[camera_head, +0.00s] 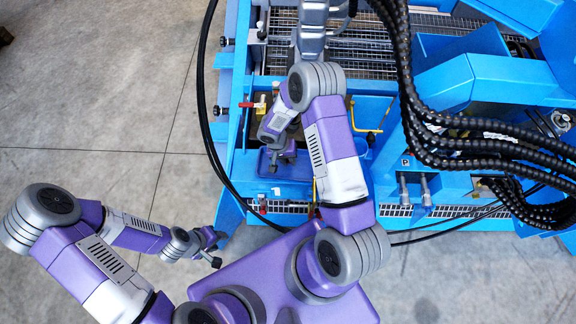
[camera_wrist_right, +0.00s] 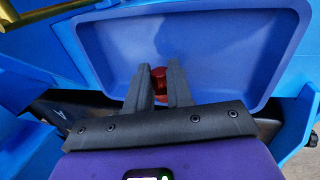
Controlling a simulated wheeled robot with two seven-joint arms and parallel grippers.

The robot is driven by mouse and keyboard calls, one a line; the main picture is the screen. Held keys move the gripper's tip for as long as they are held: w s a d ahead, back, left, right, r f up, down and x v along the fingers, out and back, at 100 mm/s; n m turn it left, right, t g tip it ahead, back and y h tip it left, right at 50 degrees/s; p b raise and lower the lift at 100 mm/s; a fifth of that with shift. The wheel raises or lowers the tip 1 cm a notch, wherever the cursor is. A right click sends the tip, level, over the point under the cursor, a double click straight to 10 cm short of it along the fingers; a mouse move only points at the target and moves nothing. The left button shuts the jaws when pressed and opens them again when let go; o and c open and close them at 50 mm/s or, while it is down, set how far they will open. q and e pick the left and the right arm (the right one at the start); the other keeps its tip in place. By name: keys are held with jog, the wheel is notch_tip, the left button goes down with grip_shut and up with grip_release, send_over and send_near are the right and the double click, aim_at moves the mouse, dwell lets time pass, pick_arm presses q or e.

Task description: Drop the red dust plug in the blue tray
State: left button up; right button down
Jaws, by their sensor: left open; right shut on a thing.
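The red dust plug (camera_wrist_right: 159,82) is between the two dark fingers of my right gripper (camera_wrist_right: 160,72) in the right wrist view. The gripper is shut on it. The blue tray (camera_wrist_right: 232,68), with a raised rim, lies behind the fingers and the plug in that view. I cannot tell the gap between plug and tray. In the head view my right gripper (camera_head: 283,160) points down at the blue machine, and the plug cannot be made out there. My left gripper (camera_head: 214,247) is open and empty, over the floor left of the machine.
The blue machine (camera_head: 470,80) fills the right of the head view, with thick black hoses (camera_head: 450,150) across it. A red-handled valve (camera_head: 248,105) and a yellow rod (camera_head: 366,130) are near my right arm.

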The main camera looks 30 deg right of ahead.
aim_at(283, 166)
jog(key=c, duration=0.9)
grip_release()
jog(key=p+v, duration=0.2)
jog(key=v, duration=0.5)
jog(key=shift+r, duration=0.3)
jog(key=s+a+n+y+p, duration=0.1)
jog(key=s+a+y, duration=0.1)
jog(key=s+a, duration=0.2)
jog(key=s+a+f+n+t+y, duration=0.1)
jog(key=s+a+y, duration=0.1)
jog(key=s+a, duration=0.2)
jog(key=s+a+n+t+y+p, duration=0.1)
jog(key=s+a+y, duration=0.1)
jog(key=s+a, duration=0.3)
jog(key=shift+s+f+n+y+p, duration=0.2)
jog(key=shift+s, duration=0.45)
jog(key=shift+s+f+n+y+p, duration=0.15)
jog(key=shift+s+f+n+y, duration=0.05)
jog(key=shift+s, duration=0.5)
